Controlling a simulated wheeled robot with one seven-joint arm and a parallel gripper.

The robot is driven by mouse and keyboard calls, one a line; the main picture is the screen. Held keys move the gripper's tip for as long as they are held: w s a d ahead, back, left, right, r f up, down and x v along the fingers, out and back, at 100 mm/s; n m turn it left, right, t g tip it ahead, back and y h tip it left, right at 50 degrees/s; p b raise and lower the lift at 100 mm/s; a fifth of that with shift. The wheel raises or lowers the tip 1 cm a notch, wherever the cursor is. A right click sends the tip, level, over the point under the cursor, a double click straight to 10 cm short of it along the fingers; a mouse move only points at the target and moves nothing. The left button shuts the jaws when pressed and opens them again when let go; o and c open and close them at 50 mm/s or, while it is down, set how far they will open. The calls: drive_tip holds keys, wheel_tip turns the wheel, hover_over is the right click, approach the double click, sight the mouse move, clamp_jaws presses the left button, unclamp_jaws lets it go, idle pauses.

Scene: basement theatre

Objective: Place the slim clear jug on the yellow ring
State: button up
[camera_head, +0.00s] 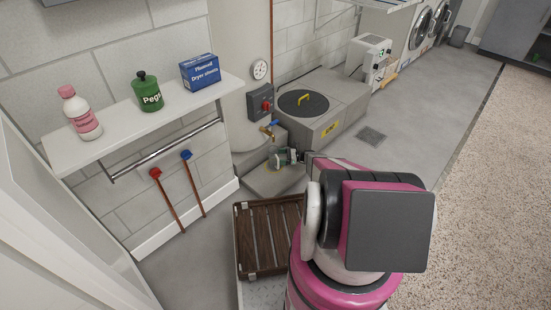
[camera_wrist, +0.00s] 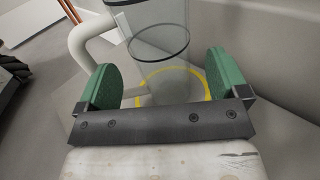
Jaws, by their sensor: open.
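The slim clear jug (camera_wrist: 160,62) is in the wrist view, just ahead of my gripper, with a pale handle (camera_wrist: 78,38) on its left. Its base appears to stand inside the yellow ring (camera_wrist: 207,84), on a grey surface. My gripper (camera_wrist: 172,82) is open, its green pads apart on either side of the lower jug, with visible gaps. In the head view my gripper (camera_head: 287,157) is low beside the grey slab; the jug and ring cannot be made out clearly there.
A grey wall stands close on the right in the wrist view. In the head view, a brass tap (camera_head: 268,131) is just above my gripper, a grey chest with a black lid (camera_head: 303,103) is behind, and a brown slatted crate (camera_head: 268,240) is in front. The floor to the right is open.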

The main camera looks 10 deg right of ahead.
drive_tip(key=d, duration=0.5)
drive_tip(key=s+d, duration=0.1)
drive_tip(key=d, duration=0.1)
drive_tip(key=shift+s+d, duration=0.1)
drive_tip(key=shift+d, duration=0.15)
drive_tip(key=s+a+r+n+g+h, duration=0.2)
drive_tip(key=s+a+r+n+h, duration=0.3)
drive_tip(key=s+r, duration=0.5)
drive_tip(key=s+a+r+n+g+h, duration=0.3)
drive_tip(key=s+a+r+n, duration=0.3)
drive_tip(key=r, duration=0.7)
drive_tip(key=s+a+r+n+t+h, duration=0.1)
drive_tip(key=s+r+n+h, duration=0.8)
drive_tip(key=s+r, duration=1)
drive_tip(key=shift+s+r+t+h, duration=0.4)
drive_tip(key=shift+r+t, duration=0.3)
drive_tip(key=shift+r, duration=0.15)
